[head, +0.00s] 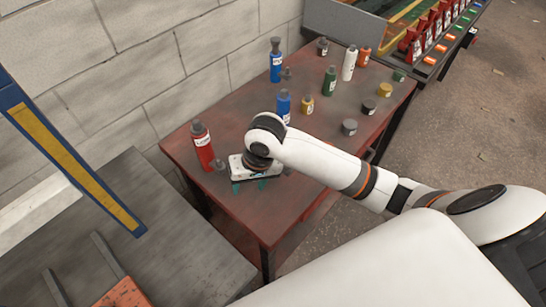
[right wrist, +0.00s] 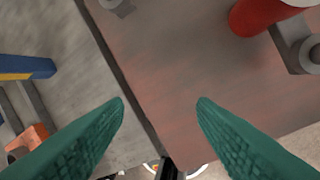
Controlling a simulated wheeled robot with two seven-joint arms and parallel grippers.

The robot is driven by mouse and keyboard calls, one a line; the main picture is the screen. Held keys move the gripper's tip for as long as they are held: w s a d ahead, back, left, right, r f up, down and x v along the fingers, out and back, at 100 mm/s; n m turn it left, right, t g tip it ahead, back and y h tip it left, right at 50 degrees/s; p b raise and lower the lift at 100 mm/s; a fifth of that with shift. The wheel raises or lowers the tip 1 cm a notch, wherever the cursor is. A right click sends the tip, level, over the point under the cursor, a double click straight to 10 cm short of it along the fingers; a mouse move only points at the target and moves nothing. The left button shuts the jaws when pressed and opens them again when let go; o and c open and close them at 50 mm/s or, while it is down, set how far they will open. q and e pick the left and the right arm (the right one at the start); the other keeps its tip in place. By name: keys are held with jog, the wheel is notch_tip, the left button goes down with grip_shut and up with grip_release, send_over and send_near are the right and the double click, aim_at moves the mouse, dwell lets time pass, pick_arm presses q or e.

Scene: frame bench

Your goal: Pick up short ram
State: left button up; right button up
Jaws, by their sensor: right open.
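Several bottle-shaped cylinders with labels stand on the red-brown table (head: 300,205); I cannot read which one is the short ram. A red cylinder (head: 202,147) stands at the table's left side, a blue one (head: 284,105) behind my right wrist, another blue one (head: 276,62) further back, a green one (head: 330,82) and a white one (head: 349,64). My right gripper (head: 249,185) is over the table, right of and nearer than the red cylinder. In the right wrist view its green fingers are apart and empty, and part of a red cylinder (right wrist: 257,14) shows top right. My left gripper is not in view.
A small grey part (head: 219,165) is beside the red cylinder. Yellow pieces (head: 307,105), dark round pieces (head: 349,127) and an orange piece (head: 363,57) lie across the table. A grey surface (head: 165,215) and a blue-yellow beam (head: 75,155) are at left. The table's near part is bare.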

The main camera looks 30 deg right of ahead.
jog(key=w+d+r+m, duration=0.2)
jog(key=d+r, duration=0.1)
jog(key=w+d+r+m+g+h, duration=0.1)
jog(key=w+d+r+m, duration=0.1)
jog(key=w+d+r, duration=0.1)
jog(key=w+d+r+m+h, duration=0.1)
jog(key=w+d+r+m, duration=0.1)
jog(key=d+r+m, duration=0.1)
jog(key=shift+w+d+r, duration=0.15)
jog(key=shift+d+r, duration=0.35)
jog(key=shift+d, duration=0.15)
jog(key=f, duration=0.5)
jog(key=f+p, duration=0.1)
jog(key=f, duration=0.5)
jog(key=shift+w+f, duration=0.2)
jog(key=shift+f, duration=0.1)
jog(key=shift+c, duration=0.2)
grip_shut()
jog(key=shift+w+r, duration=0.1)
jog(key=shift+r, duration=0.05)
